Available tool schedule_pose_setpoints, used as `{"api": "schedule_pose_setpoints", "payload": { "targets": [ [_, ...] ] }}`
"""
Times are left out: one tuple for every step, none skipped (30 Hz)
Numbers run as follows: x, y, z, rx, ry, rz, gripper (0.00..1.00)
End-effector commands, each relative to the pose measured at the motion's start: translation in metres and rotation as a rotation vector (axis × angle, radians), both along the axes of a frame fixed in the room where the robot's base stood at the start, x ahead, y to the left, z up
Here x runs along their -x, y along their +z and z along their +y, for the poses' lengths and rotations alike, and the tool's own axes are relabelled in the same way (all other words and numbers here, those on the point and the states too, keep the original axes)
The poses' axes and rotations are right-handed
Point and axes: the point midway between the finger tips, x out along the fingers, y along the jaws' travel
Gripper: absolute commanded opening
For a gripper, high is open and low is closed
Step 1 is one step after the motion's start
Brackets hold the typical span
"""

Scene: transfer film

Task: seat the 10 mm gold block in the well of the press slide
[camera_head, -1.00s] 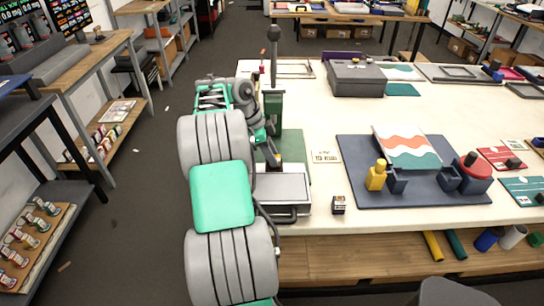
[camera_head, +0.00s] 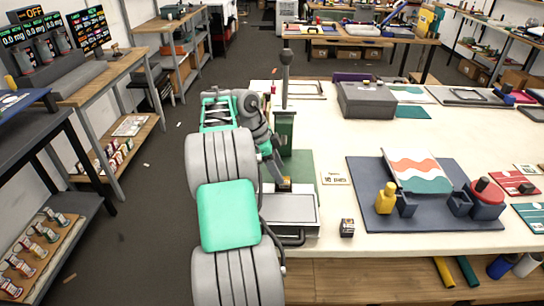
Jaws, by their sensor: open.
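The green press (camera_head: 284,130) with its upright lever stands at the left end of the cream table. A grey metal plate (camera_head: 290,208), which looks like part of the press slide, lies in front of it. My gripper (camera_head: 283,181) points down just behind this plate, close to the press foot. It is open, though its fingers are small and partly hidden by my arm. A small gold patch (camera_head: 285,184) shows at the fingertips. It may be the gold block, but I cannot tell whether it lies between the fingers. The slide's well cannot be made out.
A small dark-topped box (camera_head: 347,227) stands right of the plate near the front edge. Further right, a dark blue mat (camera_head: 420,222) bears a yellow bottle-like piece (camera_head: 386,199) and a striped board (camera_head: 417,170). A grey case (camera_head: 366,99) stands behind. The table's middle is clear.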

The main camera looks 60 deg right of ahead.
Motion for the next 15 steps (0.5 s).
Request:
{"api": "schedule_pose_setpoints", "payload": {
  "targets": [
    [-0.006, 0.018, 0.002, 0.001, 0.0, -0.003, 0.54],
    [-0.009, 0.027, 0.003, 0.002, 0.001, -0.003, 0.54],
    [-0.013, 0.037, 0.005, 0.001, 0.001, -0.002, 0.54],
    [-0.015, 0.044, 0.007, 0.002, 0.0, -0.002, 0.54],
    [-0.017, 0.052, 0.008, 0.0, 0.001, -0.001, 0.54],
    [-0.02, 0.06, 0.01, -0.001, 0.001, -0.001, 0.54],
    [-0.022, 0.064, 0.011, 0.0, -0.001, -0.001, 0.54],
    [-0.024, 0.07, 0.012, -0.001, 0.001, -0.001, 0.54],
    [-0.026, 0.074, 0.013, 0.0, -0.001, -0.001, 0.54],
    [-0.027, 0.076, 0.013, 0.0, 0.0, -0.001, 0.54],
    [-0.027, 0.078, 0.014, 0.0, -0.001, 0.0, 0.54],
    [-0.028, 0.079, 0.014, 0.0, -0.001, -0.001, 0.54],
    [-0.028, 0.08, 0.014, 0.0, -0.001, -0.001, 0.54],
    [-0.029, 0.08, 0.015, 0.0, 0.0, -0.001, 0.54],
    [-0.031, 0.081, 0.016, -0.001, 0.013, 0.0, 0.54]
  ]
}}
